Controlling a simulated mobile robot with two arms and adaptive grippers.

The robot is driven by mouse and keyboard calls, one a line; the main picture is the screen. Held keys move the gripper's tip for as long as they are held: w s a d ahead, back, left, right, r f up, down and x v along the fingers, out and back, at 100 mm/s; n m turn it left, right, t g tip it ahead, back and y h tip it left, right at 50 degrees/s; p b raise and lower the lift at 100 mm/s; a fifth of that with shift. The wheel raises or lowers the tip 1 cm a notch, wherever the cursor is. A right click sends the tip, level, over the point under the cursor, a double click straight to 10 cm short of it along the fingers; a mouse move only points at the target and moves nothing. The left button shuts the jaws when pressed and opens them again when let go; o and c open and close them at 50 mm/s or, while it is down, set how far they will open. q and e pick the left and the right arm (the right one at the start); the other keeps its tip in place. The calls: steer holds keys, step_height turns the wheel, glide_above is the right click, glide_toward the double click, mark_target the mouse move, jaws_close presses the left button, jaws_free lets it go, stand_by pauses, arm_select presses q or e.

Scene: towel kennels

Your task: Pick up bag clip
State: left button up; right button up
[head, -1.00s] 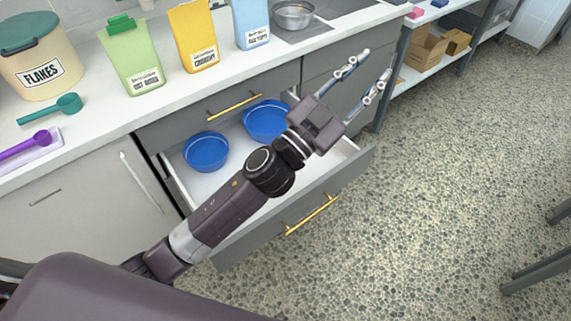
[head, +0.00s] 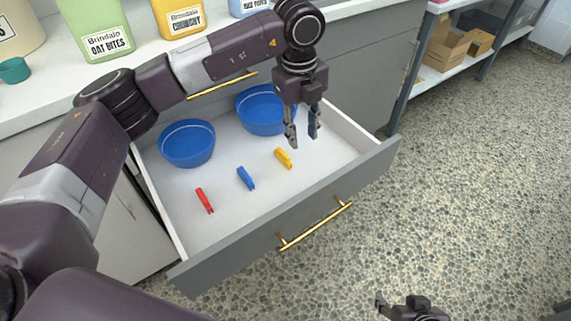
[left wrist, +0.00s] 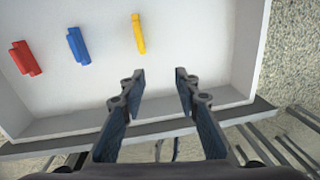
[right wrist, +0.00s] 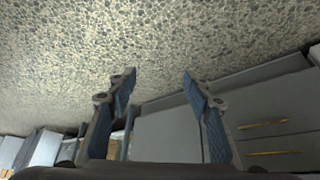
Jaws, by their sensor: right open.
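Three small bag clips lie apart on the white floor of the open drawer: red (head: 205,200), blue (head: 246,178) and yellow (head: 284,158). The left wrist view also shows the red (left wrist: 25,58), blue (left wrist: 78,45) and yellow (left wrist: 139,33) clips. My left gripper (head: 303,137) points down over the drawer, right of the yellow clip, and is open and empty. Its spread fingers (left wrist: 160,82) show in the left wrist view, with the yellow clip ahead of them. My right gripper (head: 408,306) is low at the bottom edge, away from the drawer; its fingers (right wrist: 158,82) are open and empty.
Two blue bowls (head: 187,144) (head: 262,111) stand at the drawer's back. The grey drawer front (head: 290,222) has a gold handle (head: 316,226). Food bags such as the green one (head: 96,27) stand on the counter. The drawer's right part is bare.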

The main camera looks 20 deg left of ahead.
arm_select(q)
steer(key=n+y+b, duration=0.1)
steer(key=y+b, duration=0.1)
steer(key=b, duration=0.1)
glide_above(283, 152)
steer(key=shift+s+d+f, duration=0.15)
steer(key=shift+d+f, duration=0.05)
steer(key=shift+f, duration=0.4)
steer(key=shift+s+d+f, duration=0.1)
steer(key=shift+d+f, duration=0.1)
steer(key=shift+f, duration=0.4)
steer(key=shift+a+f, duration=0.1)
steer(key=shift+f, duration=0.05)
step_height(283, 152, down, 2)
steer(key=shift+w+a+f, duration=0.1)
steer(key=shift+a+f, duration=0.05)
steer(key=shift+f, duration=0.1)
step_height(283, 152, down, 4)
steer(key=shift+a+f+b, duration=0.15)
steer(key=shift+b, duration=0.55)
steer(key=shift+w+f, duration=0.1)
steer(key=shift+f, duration=0.2)
arm_select(e)
steer(key=w+a+r+t+y, duration=0.1)
steer(key=w+a+r+t, duration=0.2)
steer(key=w+r+t, duration=0.3)
step_height(283, 152, up, 4)
steer(key=shift+w+r+y, duration=0.1)
steer(key=shift+w+y, duration=0.2)
steer(key=shift+w, duration=0.9)
